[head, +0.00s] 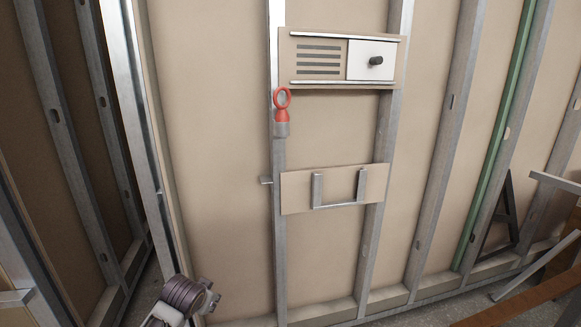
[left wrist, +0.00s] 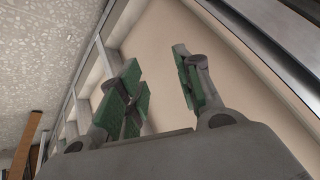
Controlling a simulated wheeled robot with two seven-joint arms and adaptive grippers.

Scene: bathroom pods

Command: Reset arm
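My left gripper (head: 207,297) is low in the head view, left of centre, in front of the wall's lower part. Only a small part of it and its wrist show there. In the left wrist view the left gripper (left wrist: 158,68) has its two green-padded fingers apart, with nothing between them. Beige wall panel and metal framing lie behind the fingers. My right gripper is in neither view.
A slotted panel (head: 318,60) with a white, dark-knobbed cover (head: 357,56) is on the wall. Below hang a red ring-handled item (head: 281,112) and a board (head: 297,193) with a U-shaped bracket (head: 340,205). Metal studs stand around; brown beams (head: 535,294) lie lower right.

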